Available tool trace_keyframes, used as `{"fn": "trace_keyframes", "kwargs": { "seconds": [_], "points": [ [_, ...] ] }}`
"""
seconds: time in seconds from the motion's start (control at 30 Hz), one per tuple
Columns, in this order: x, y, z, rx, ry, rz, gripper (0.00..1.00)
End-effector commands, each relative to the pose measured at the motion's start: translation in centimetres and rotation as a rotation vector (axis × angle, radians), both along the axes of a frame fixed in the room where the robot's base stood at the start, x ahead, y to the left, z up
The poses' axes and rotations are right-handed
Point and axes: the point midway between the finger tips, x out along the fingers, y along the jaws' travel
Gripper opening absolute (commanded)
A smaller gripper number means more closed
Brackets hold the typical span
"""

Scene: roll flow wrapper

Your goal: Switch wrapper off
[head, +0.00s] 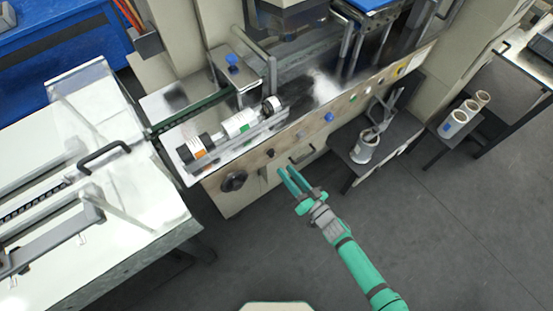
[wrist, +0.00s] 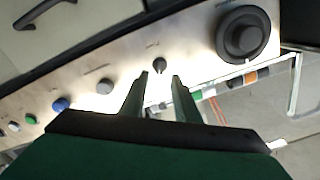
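The wrapper (head: 215,185) is a pale machine with a slanted metal control panel along its front edge. A small dark rotary switch (wrist: 159,64) sits on the panel between a large black dial (wrist: 242,35) and a grey button (wrist: 105,86). The switch (head: 270,153) also shows in the head view. My green gripper (head: 287,170) is in front of the panel, close to the switch. In the wrist view my gripper (wrist: 160,77) is open, with the switch seen in line with the gap between its fingertips. I cannot tell whether they touch it.
A blue button (head: 329,117), a green button (head: 352,98) and a yellow-ringed control (head: 400,70) sit farther right on the panel. A black handle (head: 301,157) is below the panel. A dark shelf (head: 385,150) juts out at right. The floor in front is clear.

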Motion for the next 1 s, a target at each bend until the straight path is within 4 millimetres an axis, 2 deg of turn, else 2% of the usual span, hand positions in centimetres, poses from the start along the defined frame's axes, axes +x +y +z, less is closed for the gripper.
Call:
{"fn": "trace_keyframes", "kwargs": {
  "seconds": [0.2, 0.4, 0.83, 0.87, 0.97, 1.0],
  "points": [
    [3.2, 2.5, 0.0, 0.000, 0.000, 0.002, 0.29],
    [5.1, 3.8, 0.0, -0.001, 0.000, 0.001, 0.29],
    [5.9, 4.2, 0.0, -0.001, 0.000, -0.002, 0.29],
    [5.8, 4.2, 0.0, -0.001, 0.000, -0.002, 0.24],
    [5.8, 4.2, 0.0, -0.001, 0.000, -0.002, 0.00],
    [5.8, 4.2, 0.0, -0.001, 0.000, -0.002, 0.00]
  ]
}}
